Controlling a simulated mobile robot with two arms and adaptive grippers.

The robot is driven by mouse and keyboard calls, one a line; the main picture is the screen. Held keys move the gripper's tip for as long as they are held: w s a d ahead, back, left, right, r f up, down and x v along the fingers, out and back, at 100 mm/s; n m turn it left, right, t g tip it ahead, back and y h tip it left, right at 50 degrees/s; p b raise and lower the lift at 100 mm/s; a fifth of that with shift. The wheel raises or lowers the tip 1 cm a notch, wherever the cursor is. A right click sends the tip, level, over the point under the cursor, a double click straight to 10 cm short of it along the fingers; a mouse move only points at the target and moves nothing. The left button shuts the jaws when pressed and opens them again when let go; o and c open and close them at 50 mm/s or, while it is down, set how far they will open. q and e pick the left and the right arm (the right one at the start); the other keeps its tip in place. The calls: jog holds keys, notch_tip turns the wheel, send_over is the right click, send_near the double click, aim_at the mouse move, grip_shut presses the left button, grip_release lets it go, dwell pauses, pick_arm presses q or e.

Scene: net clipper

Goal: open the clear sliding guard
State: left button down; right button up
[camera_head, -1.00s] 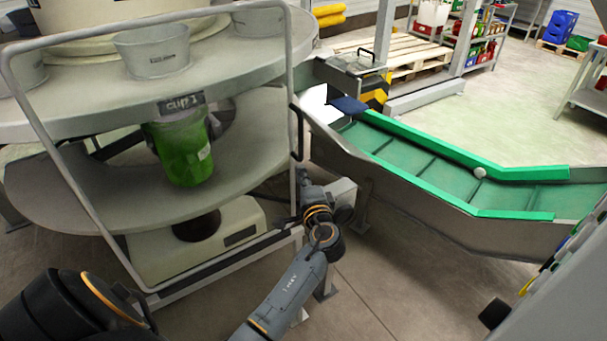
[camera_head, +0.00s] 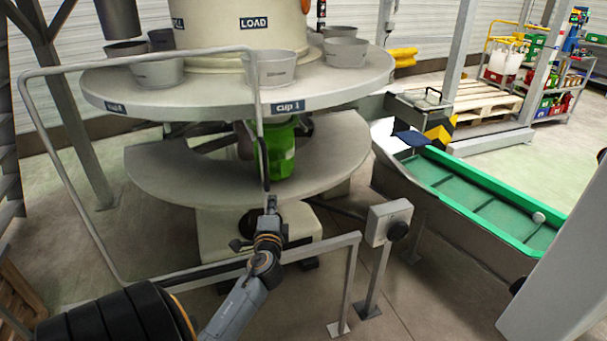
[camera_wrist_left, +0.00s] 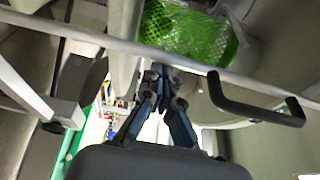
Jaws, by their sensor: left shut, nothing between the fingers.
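The clear guard is a see-through panel in a grey tube frame (camera_head: 150,60) in front of the round machine. Its black handle (camera_head: 265,175) is on its right upright. In the left wrist view the handle (camera_wrist_left: 255,112) lies to the right of the fingers, and a frame tube (camera_wrist_left: 120,43) crosses above them. My left gripper (camera_head: 271,203) is just below the handle, shut and empty; it also shows in the wrist view (camera_wrist_left: 158,72). I cannot tell whether it touches the frame. The guard's lower right corner is hidden by my arm. My right gripper is not in view.
Behind the guard, a green net bag (camera_head: 277,152) hangs under the table (camera_head: 190,103) with cups. A grey rail (camera_head: 315,247) runs low in front, with a switch box (camera_head: 388,222) on a post at its right. A green conveyor (camera_head: 470,195) is farther right.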

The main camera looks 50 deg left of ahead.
aim_at(230, 209)
pick_arm(q)
jog(key=s, duration=0.1)
jog(key=s+a, duration=0.1)
jog(key=s, duration=0.1)
jog(key=s+a, duration=0.1)
jog(key=s, duration=0.1)
jog(key=shift+s+a+f, duration=0.1)
jog(key=shift+a, duration=0.05)
jog(key=s, duration=0.2)
jog(key=s+a, duration=0.1)
jog(key=s, duration=0.1)
jog(key=s+a, duration=0.1)
jog(key=s, duration=0.1)
jog(key=shift+a, duration=0.2)
jog(key=shift+w, duration=0.1)
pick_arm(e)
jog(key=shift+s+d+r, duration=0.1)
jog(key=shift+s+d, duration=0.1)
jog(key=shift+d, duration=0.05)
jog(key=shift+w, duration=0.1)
